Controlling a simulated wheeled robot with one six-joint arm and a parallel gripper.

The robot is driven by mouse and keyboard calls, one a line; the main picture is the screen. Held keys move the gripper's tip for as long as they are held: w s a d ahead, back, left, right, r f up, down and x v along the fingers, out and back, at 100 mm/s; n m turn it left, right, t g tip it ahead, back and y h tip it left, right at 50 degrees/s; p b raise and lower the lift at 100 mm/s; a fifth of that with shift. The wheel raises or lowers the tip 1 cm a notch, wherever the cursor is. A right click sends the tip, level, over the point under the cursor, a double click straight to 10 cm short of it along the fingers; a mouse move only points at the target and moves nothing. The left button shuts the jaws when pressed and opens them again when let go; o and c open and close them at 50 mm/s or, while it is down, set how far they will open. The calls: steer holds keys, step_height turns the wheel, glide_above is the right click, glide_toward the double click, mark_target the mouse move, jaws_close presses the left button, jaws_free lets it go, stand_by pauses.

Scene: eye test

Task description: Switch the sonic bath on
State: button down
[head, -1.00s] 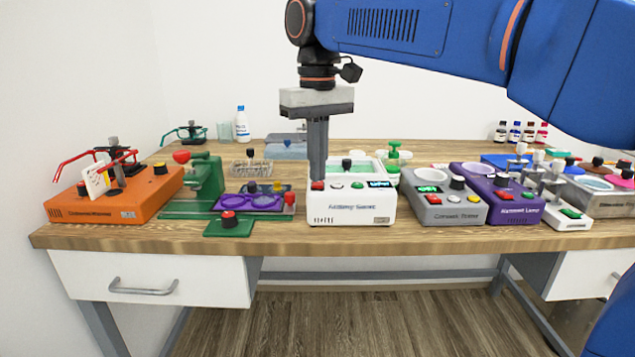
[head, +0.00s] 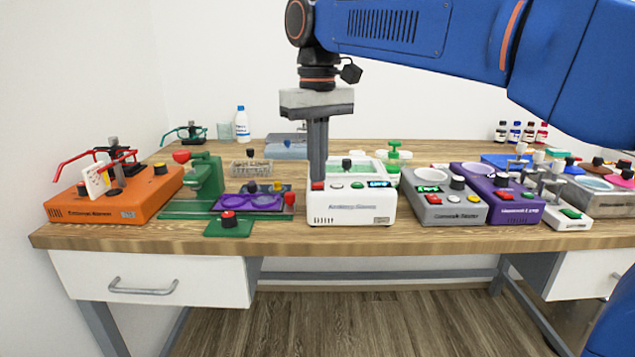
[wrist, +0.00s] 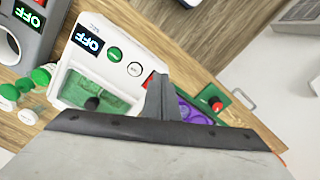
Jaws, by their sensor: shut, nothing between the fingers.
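A white box device (head: 350,207) with an open-topped, green-looking tank stands at the front middle of the bench. Its label is too blurred to read surely, but it looks like the sonic bath. On its front panel are a red button (head: 318,186), a white button (head: 337,185), a green button (head: 357,185) and a lit display (head: 380,184). In the wrist view the display (wrist: 88,41) reads OFF. My gripper (head: 318,180) is shut and empty, pointing down at the red button. The fingertips partly hide the red button (wrist: 149,79) in the wrist view; I cannot tell whether they touch it.
To the left are a green press (head: 205,180), a green base with a red knob (head: 228,224) and an orange device (head: 115,195). A grey device (head: 443,208) and a purple one (head: 513,207) stand close on the right. A white bottle (head: 242,124) stands behind.

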mark_target(318, 191)
steer(key=shift+f, duration=0.65)
stand_by(0.4)
step_height(318, 191, up, 7)
stand_by(1.0)
steer(key=s+d+f+m+t, duration=0.1)
steer(key=s+d+f, duration=0.4)
steer(key=d, duration=0.4)
steer(key=s+d+f+m+t, duration=0.15)
steer(key=s+d+f, duration=0.25)
steer(key=d+f, duration=0.4)
steer(key=s+d+f+m+t, duration=0.1)
steer(key=s+d+f, duration=0.4)
steer(key=f, duration=0.4)
steer(key=s+d+f+m+t, duration=0.1)
steer(key=s+d+f+m, duration=0.1)
steer(key=s+d+f, duration=0.3)
step_height(318, 191, down, 5)
steer(key=shift+s+r, duration=0.2)
steer(key=shift+s, duration=0.65)
